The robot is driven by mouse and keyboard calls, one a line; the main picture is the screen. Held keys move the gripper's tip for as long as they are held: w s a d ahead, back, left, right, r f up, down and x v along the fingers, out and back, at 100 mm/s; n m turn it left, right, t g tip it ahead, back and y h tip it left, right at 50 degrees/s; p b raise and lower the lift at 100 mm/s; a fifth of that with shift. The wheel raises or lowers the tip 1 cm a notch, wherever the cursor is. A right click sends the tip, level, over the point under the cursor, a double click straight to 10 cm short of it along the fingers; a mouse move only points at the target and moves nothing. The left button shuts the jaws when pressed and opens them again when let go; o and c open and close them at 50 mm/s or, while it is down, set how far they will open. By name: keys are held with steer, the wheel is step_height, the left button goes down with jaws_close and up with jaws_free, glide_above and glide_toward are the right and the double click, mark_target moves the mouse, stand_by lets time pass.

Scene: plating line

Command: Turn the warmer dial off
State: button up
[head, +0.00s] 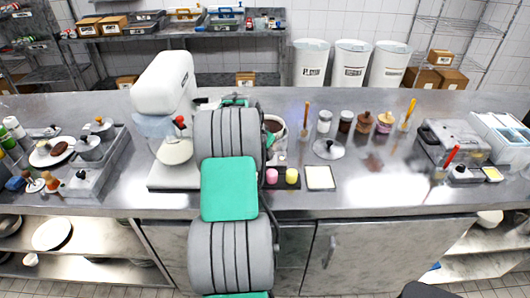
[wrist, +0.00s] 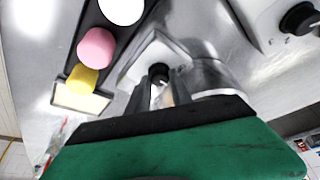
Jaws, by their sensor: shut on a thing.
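The warmer dial (wrist: 158,72) is a small black knob on a pale panel in the middle of the wrist view. My gripper (wrist: 166,92) reaches it from below in that view, its two dark fingers shut on the knob. The fingers hide the sides of the dial, and its setting is hard to read. The warmer's metal body (wrist: 207,68) shows just right of the dial. In the head view the warmer (head: 275,126), with a dark content, is partly behind my arm; the dial and my gripper are hidden there.
A black holder with pink (wrist: 97,47) and yellow (wrist: 82,79) pieces sits close to the left of my gripper. A white mixer (head: 165,85) stands left of my arm. Another black knob (wrist: 299,19) is at the wrist view's upper right. A white square (head: 320,177) lies right of the warmer.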

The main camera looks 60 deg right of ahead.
jaws_close()
steer(key=shift+f+n+b, duration=0.1)
steer(key=shift+n+b, duration=0.2)
steer(key=shift+s+n+t+b, duration=0.1)
steer(key=shift+n+t+b, duration=0.3)
steer(key=shift+n+b, duration=0.35)
steer(key=n+t+b, duration=0.1)
steer(key=n+b, duration=0.1)
steer(key=n, duration=0.1)
steer(key=shift+s+n+b, duration=0.15)
steer(key=shift+n+b, duration=0.1)
steer(key=shift+b, duration=0.05)
steer(key=n, duration=0.1)
steer(key=n+t+b, duration=0.1)
steer(key=n, duration=0.1)
steer(key=shift+s+d+t+y, duration=0.1)
steer(key=shift+t+y, duration=0.2)
steer(key=shift+n+t+y+b, duration=0.3)
steer(key=shift+n+t+y, duration=0.1)
steer(key=shift+n, duration=1.3)
steer(key=o, duration=0.8)
jaws_free()
steer(key=shift+c, duration=0.2)
